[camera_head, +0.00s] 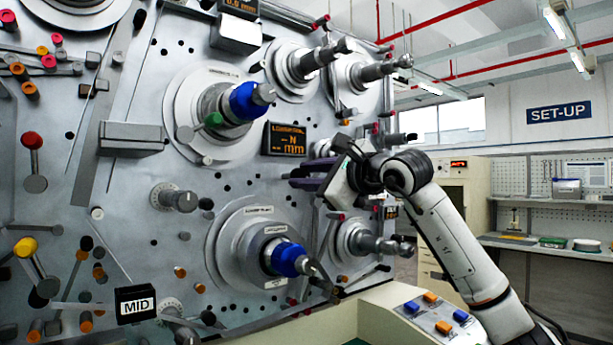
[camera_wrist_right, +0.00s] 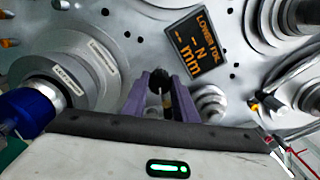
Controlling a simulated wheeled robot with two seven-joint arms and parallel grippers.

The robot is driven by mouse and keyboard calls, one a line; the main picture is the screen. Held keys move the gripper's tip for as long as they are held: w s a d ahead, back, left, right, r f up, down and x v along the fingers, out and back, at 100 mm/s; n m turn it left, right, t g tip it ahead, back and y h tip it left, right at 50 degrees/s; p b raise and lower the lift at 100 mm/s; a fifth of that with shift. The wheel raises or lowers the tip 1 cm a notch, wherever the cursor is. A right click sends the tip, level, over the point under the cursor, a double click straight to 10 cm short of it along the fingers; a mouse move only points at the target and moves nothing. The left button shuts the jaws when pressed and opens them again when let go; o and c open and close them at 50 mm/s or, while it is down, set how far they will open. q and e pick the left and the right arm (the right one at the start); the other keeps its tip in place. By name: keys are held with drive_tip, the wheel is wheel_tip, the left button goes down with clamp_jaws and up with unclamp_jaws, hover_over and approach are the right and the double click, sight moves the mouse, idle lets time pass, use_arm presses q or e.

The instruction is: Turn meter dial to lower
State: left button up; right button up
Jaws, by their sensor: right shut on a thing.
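My right gripper (camera_head: 303,178) reaches in from the right, just below a dark display (camera_head: 285,139) with orange letters on the grey machine panel. In the right wrist view its two purple fingers (camera_wrist_right: 161,98) are closed around a small dark and brass-coloured knob (camera_wrist_right: 160,84), which seems to be the meter dial. The fingers hide most of it, and I cannot read its setting. In the head view this knob is hidden by the gripper. The display shows in the wrist view (camera_wrist_right: 201,48), tilted, with "LOWER" legible. My left gripper is not in view.
Spindles with blue collars stick out at the upper (camera_head: 246,100) and lower (camera_head: 285,259) middle. Another knurled knob (camera_head: 175,198) sits left of the gripper. A control box (camera_head: 436,313) with orange and blue buttons stands below my right arm. A "MID" sign (camera_head: 135,304) is lower left.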

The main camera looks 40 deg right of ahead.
drive_tip(key=shift+m, duration=0.4)
drive_tip(key=o, duration=1.1)
drive_tip(key=shift+c, duration=0.2)
use_arm(q)
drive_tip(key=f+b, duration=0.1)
drive_tip(key=b, duration=0.1)
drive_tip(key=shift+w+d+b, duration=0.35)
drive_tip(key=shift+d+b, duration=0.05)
use_arm(e)
drive_tip(key=s+a, duration=0.1)
drive_tip(key=s, duration=0.9)
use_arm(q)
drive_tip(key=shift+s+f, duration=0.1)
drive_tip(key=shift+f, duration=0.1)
use_arm(e)
drive_tip(key=shift+s+a, duration=0.1)
